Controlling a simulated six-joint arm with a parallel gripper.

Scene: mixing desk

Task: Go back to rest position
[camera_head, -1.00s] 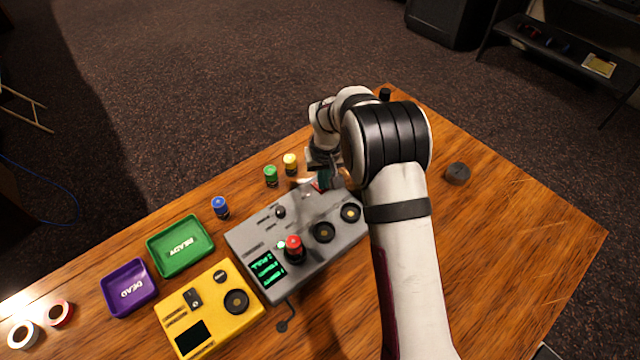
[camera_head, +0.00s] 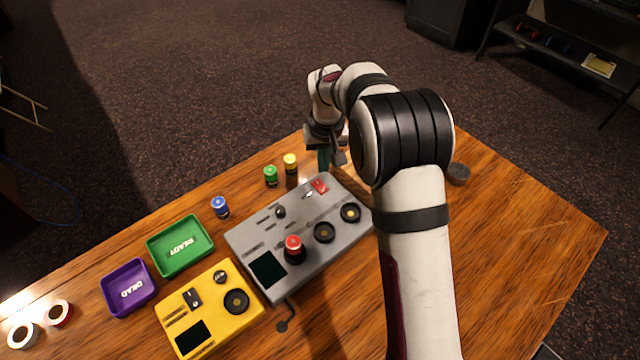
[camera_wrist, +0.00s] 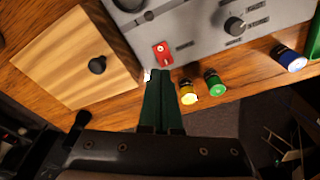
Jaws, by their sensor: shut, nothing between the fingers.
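My gripper (camera_head: 327,160) hangs above the back edge of the desk, behind the grey mixing box (camera_head: 330,262). In the wrist view the two dark green fingers of my gripper (camera_wrist: 163,75) lie together, with nothing between them. Their tips appear near the red switch (camera_wrist: 163,54) on the grey box; that switch also shows in the head view (camera_head: 319,186). The arm is raised and bent over the right part of the desk.
Yellow (camera_head: 290,163), green (camera_head: 270,176) and blue (camera_head: 220,207) canisters stand behind the box. A red-topped one (camera_head: 293,246) sits on it. Left are a green tray (camera_head: 152,262), a purple tray (camera_head: 106,294) and a yellow device (camera_head: 212,278). A wooden block (camera_wrist: 75,60) lies beside the box.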

